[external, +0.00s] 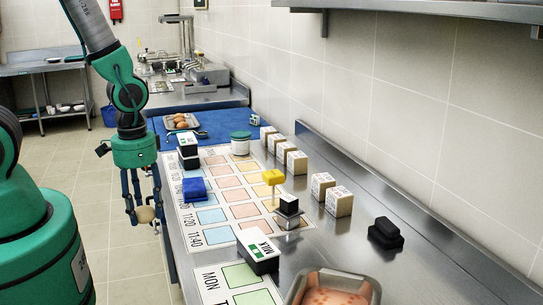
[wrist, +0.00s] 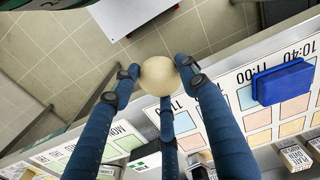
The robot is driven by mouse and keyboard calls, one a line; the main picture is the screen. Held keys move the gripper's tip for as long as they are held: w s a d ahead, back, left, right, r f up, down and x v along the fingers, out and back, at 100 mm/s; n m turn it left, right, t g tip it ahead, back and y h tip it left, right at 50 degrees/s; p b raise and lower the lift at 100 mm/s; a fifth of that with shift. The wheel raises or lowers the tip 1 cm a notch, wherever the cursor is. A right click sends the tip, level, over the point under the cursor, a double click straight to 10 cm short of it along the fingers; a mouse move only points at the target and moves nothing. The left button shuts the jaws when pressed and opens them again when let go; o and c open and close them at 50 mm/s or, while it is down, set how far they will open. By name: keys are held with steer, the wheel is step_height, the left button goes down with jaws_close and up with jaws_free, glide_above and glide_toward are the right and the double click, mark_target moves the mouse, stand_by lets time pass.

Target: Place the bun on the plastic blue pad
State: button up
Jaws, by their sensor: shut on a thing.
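The bun (external: 145,214) is a small, round, tan ball. My gripper (external: 143,208) points down and is shut on it, left of the counter's near edge. In the wrist view the bun (wrist: 158,76) sits between the blue fingertips (wrist: 159,70), with floor showing behind it. A flat blue pad (external: 222,127) lies at the far end of the counter, carrying a tray of brown round items (external: 181,121). A smaller blue block (external: 195,190) lies on the printed chart, to the right of my gripper; it also shows in the wrist view (wrist: 282,82).
The chart (external: 212,217) has coloured squares and times. The blue pad's middle looks clear.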

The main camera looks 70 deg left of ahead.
steer(key=w+a+r+n+p, duration=0.1)
steer(key=a+r+p, duration=0.2)
steer(key=a, duration=0.9)
steer(key=shift+r+n, duration=0.15)
steer(key=shift+n, duration=0.25)
steer(key=shift+w+a, duration=0.15)
glide_above(194, 184)
steer(key=shift+a+f+b, duration=0.15)
steer(key=shift+f+b, duration=0.2)
steer(key=shift+f, duration=0.35)
steer(key=shift+f, duration=1.8)
steer(key=shift+f+b, duration=0.1)
steer(key=shift+b, duration=0.25)
steer(key=o, duration=1.1)
steer(key=shift+c, duration=0.2)
